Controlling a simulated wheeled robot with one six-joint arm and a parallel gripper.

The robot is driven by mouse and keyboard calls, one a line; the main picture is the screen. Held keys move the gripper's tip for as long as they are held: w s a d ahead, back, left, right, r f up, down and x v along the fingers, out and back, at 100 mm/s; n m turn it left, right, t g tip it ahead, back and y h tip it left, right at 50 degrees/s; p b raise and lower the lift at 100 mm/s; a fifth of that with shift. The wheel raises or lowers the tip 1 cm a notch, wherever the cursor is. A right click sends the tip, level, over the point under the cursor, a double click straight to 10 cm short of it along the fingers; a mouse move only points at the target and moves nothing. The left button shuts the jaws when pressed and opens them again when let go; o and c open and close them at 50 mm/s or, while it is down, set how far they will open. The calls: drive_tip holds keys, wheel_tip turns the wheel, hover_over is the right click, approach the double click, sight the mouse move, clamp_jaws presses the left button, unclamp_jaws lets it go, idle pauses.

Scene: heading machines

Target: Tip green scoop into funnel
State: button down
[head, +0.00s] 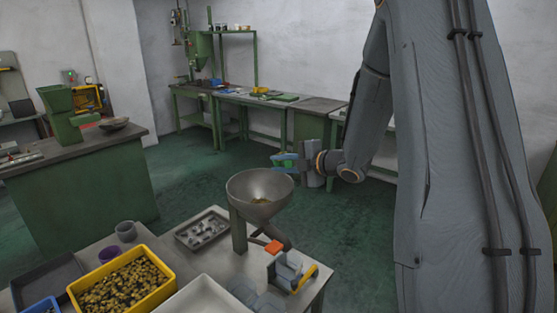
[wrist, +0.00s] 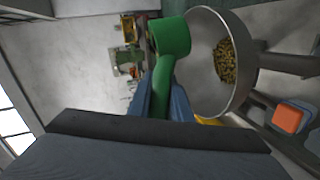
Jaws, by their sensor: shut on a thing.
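The green scoop (wrist: 172,36) is in my gripper (wrist: 165,92), whose blue fingers are shut on its handle. In the wrist view the scoop's cup is beside the funnel's rim; I cannot see into the cup. The grey metal funnel (wrist: 240,45) has a pile of small brass-coloured pieces inside. In the head view the funnel (head: 245,185) stands on a post at the near table, with some pieces at its bottom. My gripper (head: 284,160) is above and behind its rim there, and the scoop is mostly hidden.
On the near table are a yellow crate (head: 162,295) of small brass-coloured pieces, a grey tray (head: 180,237), a purple cup (head: 108,255) and a grey cup (head: 125,232). An orange block (head: 273,246) sits below the funnel. Green benches stand farther back, with open floor between.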

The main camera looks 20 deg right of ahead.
drive_tip(key=f+n+g+h+b, duration=0.1)
drive_tip(key=f+n+h+b, duration=0.1)
drive_tip(key=b, duration=0.4)
drive_tip(key=a+f+n+g+h+b, duration=0.1)
drive_tip(key=n+h+b, duration=0.1)
drive_tip(key=h+b, duration=0.3)
drive_tip(key=a+f+n+h+b, duration=0.1)
drive_tip(key=f+n+h+b, duration=0.1)
drive_tip(key=b, duration=0.5)
drive_tip(key=shift+w+f+n+g+h, duration=0.15)
drive_tip(key=shift+f+n+g+h, duration=0.25)
drive_tip(key=shift+h, duration=0.3)
drive_tip(key=shift+r+b, duration=0.1)
drive_tip(key=shift+b, duration=0.2)
drive_tip(key=shift+a, duration=0.1)
